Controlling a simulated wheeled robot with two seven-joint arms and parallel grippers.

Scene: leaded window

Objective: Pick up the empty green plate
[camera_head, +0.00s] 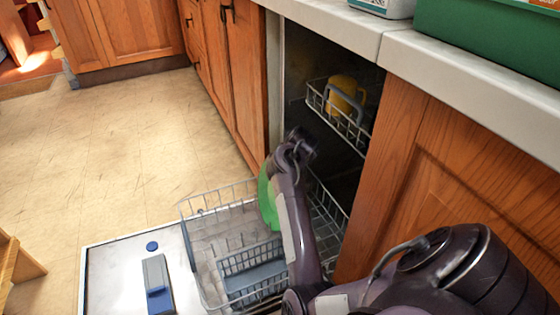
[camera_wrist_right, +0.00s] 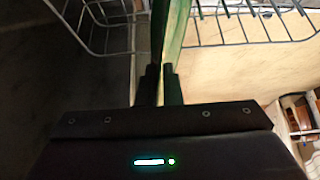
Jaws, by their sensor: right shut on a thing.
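The green plate (camera_head: 268,197) stands on edge in the lower dishwasher rack (camera_head: 187,230), partly hidden behind my right arm. In the right wrist view the plate (camera_wrist_right: 175,30) shows edge-on as a narrow green strip between the fingers. My right gripper (camera_wrist_right: 160,72) is shut on the plate. In the head view my right arm reaches over the rack, and its fingertips are hidden. Whether the plate touches the rack wires cannot be told. My left gripper is not in view.
The dishwasher door (camera_head: 110,275) is folded down. An upper rack (camera_head: 335,118) holds a yellow mug (camera_head: 343,95) inside the dark cavity. A wooden cabinet (camera_head: 455,170) and pale countertop (camera_head: 470,85) stand close on the right. Open floor (camera_head: 100,150) lies on the left.

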